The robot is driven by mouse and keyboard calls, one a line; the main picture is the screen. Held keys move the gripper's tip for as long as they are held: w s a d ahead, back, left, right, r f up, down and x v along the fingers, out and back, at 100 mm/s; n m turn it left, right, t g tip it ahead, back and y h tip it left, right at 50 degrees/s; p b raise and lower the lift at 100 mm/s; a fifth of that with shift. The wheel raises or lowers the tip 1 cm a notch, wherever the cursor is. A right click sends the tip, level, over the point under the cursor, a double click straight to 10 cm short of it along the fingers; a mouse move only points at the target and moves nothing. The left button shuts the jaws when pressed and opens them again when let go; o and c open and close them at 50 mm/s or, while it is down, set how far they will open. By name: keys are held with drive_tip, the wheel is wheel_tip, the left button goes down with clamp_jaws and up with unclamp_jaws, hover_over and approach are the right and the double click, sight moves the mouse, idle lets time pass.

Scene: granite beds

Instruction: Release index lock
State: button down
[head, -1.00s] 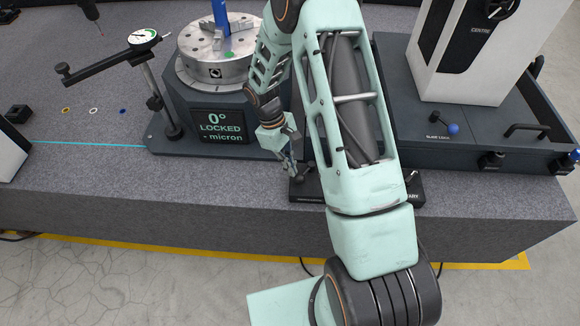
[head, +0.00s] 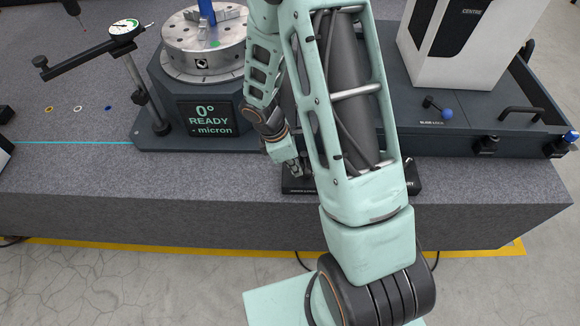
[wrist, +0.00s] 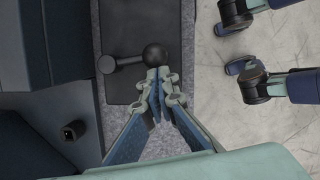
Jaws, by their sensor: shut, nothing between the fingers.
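The index unit's display (head: 206,117) reads "0° READY - micron" below the round metal table (head: 203,65). A low dark control box (head: 300,190) lies at the front of the granite, partly hidden behind my arm. In the wrist view a lever with a black ball knob (wrist: 155,54) lies on the dark box top (wrist: 125,30). My gripper (wrist: 160,72) is shut with nothing held, its tips right at the near side of the knob; I cannot tell whether they touch. In the head view my gripper (head: 293,176) is partly hidden at the box's left end.
A dial gauge (head: 124,28) on a stand is left of the table. The granite front left (head: 90,180) is clear.

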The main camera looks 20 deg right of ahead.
sight(309, 172)
drive_tip(key=d+n, duration=0.1)
drive_tip(key=n, duration=0.1)
drive_tip(key=s+d+n+t+b, duration=0.1)
drive_tip(key=shift+d+n, duration=0.1)
drive_tip(key=shift+n, duration=0.3)
drive_tip(key=shift+s+d, duration=0.15)
drive_tip(key=shift+d, duration=0.25)
idle(0.3)
